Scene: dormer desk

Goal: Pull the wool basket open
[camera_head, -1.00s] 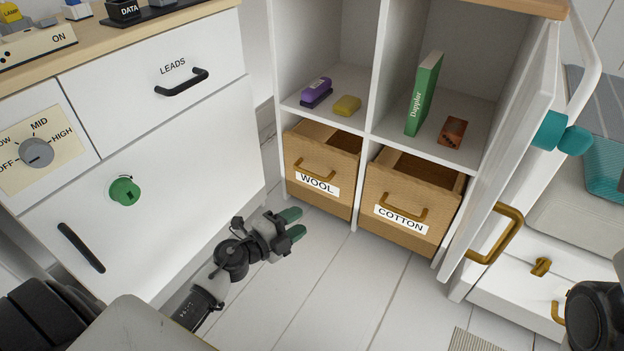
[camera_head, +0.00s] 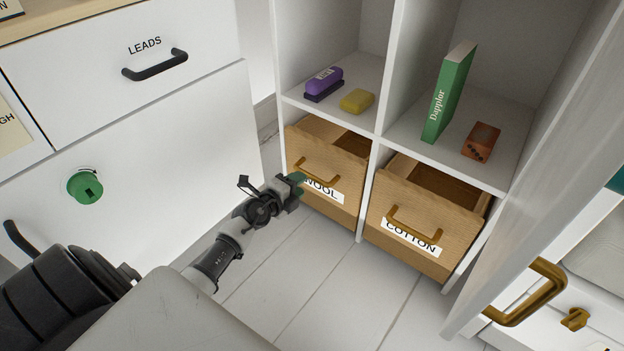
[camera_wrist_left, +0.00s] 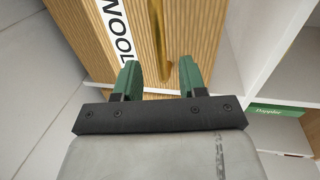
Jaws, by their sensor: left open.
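The wool basket (camera_head: 349,160) is a tan corrugated drawer in the lower left compartment of the white shelf, with a brass handle (camera_head: 316,173) and a WOOL label. Its front stands a little forward, with a gap over its top. My left gripper (camera_head: 297,186) is open, its green fingertips at the basket's front beside the label, partly covering it. In the left wrist view, the brass handle (camera_wrist_left: 166,52) runs ahead of and between the two fingertips (camera_wrist_left: 160,78); I cannot tell whether they touch it. My right gripper is not in view.
The cotton basket (camera_head: 425,220) sits beside it on the right. A white cabinet (camera_head: 160,150) with a green knob (camera_head: 86,186) stands at left. An open white door with a brass handle (camera_head: 527,292) is at right. The floor (camera_head: 310,280) in front is clear.

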